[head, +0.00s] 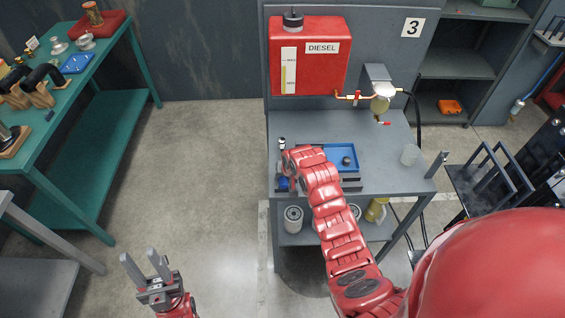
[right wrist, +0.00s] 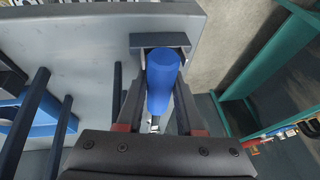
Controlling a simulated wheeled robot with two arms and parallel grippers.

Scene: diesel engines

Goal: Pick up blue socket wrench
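The blue socket wrench shows its blue handle (right wrist: 162,80) in the right wrist view, between the two fingers of my right gripper (right wrist: 161,95). Part of a metal shaft shows below the handle. The fingers are close on both sides, but whether they press on it I cannot tell. In the head view a bit of blue handle (head: 284,184) shows at the left edge of the grey workbench (head: 385,140), beside my right wrist, and my arm hides much of that spot. My left gripper (head: 146,268) is open and empty above the floor at lower left.
A blue tray (head: 340,151) with a small dark part lies on the workbench beside my right arm. A clear cup (head: 410,154) stands to the right. A red diesel tank (head: 308,60) hangs behind. A green table (head: 55,110) stands at far left, with open floor between.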

